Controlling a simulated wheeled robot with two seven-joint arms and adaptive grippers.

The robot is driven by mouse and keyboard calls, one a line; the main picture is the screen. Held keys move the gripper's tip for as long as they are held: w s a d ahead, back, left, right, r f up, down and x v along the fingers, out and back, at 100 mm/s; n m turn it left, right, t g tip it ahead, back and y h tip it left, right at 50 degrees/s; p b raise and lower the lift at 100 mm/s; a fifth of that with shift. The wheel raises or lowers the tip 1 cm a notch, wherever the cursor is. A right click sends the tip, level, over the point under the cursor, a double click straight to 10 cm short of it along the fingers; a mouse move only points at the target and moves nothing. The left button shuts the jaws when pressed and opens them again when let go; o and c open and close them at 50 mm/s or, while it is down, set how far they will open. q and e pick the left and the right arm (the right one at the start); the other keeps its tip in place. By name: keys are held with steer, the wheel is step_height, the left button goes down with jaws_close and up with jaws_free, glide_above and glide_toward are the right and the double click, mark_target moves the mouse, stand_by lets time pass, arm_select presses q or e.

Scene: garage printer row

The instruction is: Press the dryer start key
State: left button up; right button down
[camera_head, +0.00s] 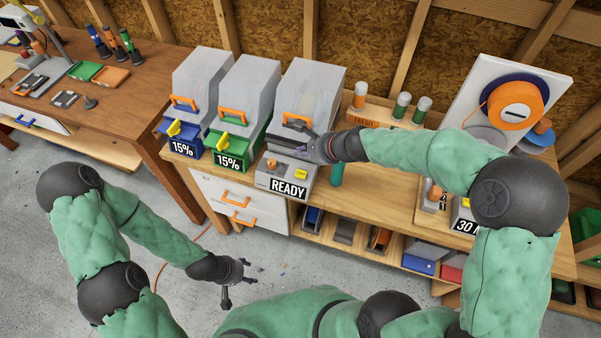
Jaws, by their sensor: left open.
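A grey machine (313,83) with an orange handle stands in the middle of the bench. Its front panel reads READY (288,188) and carries a yellow key (301,174) and an orange knob. A second yellow key (466,202) is on a panel at the right, marked 30 and partly hidden by my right arm. I cannot tell from labels which panel is the dryer's. My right gripper (303,146) is in front of the grey machine, above the READY panel; its finger opening is unclear. My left gripper (236,283) is open and empty, low over the floor.
Two similar machines marked 15%, one blue-fronted (182,147) and one green-fronted (231,158), stand left of the READY machine. A rack (377,118) with capped tubes is behind my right forearm. An orange spool (515,104) stands at right. Bins fill the lower shelf.

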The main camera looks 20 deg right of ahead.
steer(key=b, duration=0.6)
glide_above(302, 175)
step_height(302, 175, down, 7)
steer(key=shift+f, duration=0.15)
steer(key=shift+f+b, duration=0.7)
steer(key=shift+b, duration=0.1)
steer(key=shift+f, duration=0.1)
stand_by(0.4)
steer(key=shift+f+b, duration=0.3)
steer(key=shift+b, duration=0.15)
steer(key=shift+f+b, duration=0.4)
steer(key=shift+b, duration=0.05)
stand_by(0.6)
steer(key=shift+r, duration=0.1)
steer(key=shift+r+p, duration=0.75)
